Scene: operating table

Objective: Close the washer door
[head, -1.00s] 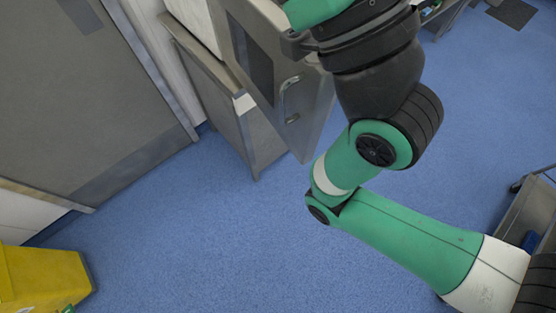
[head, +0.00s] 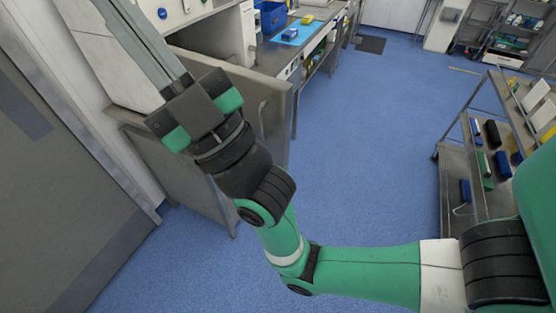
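The washer door (head: 279,104) is a grey metal panel standing out at an angle from the washer front (head: 212,38), so it is open. Its bar handle (head: 262,118) faces the aisle. My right arm comes in from the right and crosses in front of the door, hiding much of its lower left part. My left gripper is not in view.
A grey lower panel (head: 180,175) stands below the gripper. A counter (head: 300,45) with a blue bin (head: 272,16) runs behind the door. A metal cart (head: 455,185) with several boxes stands at the right. Blue floor (head: 365,140) between them is clear.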

